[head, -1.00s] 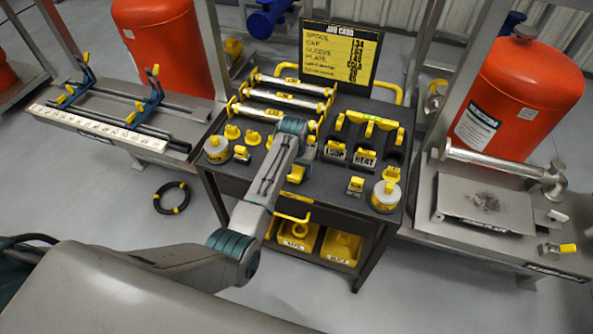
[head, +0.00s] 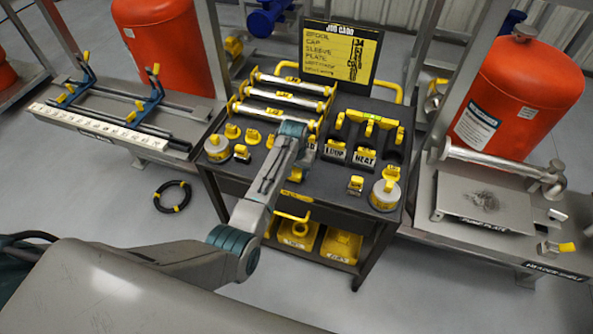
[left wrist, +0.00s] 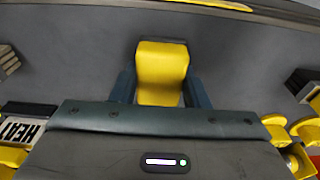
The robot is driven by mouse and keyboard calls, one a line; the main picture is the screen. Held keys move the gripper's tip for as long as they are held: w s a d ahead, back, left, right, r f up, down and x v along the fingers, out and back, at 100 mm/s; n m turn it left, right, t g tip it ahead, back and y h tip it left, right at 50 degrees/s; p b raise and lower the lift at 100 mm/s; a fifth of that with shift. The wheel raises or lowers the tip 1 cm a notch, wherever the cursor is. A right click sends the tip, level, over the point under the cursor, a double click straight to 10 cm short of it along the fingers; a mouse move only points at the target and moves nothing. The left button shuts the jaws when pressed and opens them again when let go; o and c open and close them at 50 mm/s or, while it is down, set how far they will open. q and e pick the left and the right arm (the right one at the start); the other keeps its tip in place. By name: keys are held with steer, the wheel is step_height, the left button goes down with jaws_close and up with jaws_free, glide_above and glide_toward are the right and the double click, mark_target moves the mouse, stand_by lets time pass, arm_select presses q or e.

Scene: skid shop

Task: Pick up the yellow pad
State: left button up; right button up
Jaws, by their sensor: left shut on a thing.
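The yellow pad (left wrist: 162,62) is a small block in the left wrist view, seen between the two dark fingers of my left gripper (left wrist: 160,88). The gripper is shut on it. Grey cart top shows around the pad; how far it is above that surface I cannot tell. My right gripper is in neither view.
The dark cart (head: 325,187) carries silver bars with yellow ends (head: 285,96), blocks labelled LOOP and HEAT (head: 365,157), and round yellow-and-white pots (head: 385,196). A job card board (head: 340,55) stands behind. A steel bench (head: 480,245) is on the right, with a black coil (head: 172,196) on the left floor.

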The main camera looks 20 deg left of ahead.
mark_target(296, 169)
arm_select(q)
steer(key=shift+r, duration=0.4)
step_height(296, 169, up, 2)
steer(key=shift+r+b, duration=0.25)
steer(key=shift+b, duration=0.8)
steer(key=s+r+b, duration=0.1)
steer(key=s+b, duration=0.2)
steer(key=s, duration=1.3)
steer(key=shift+a+r, duration=0.25)
steer(key=shift+r, duration=0.1)
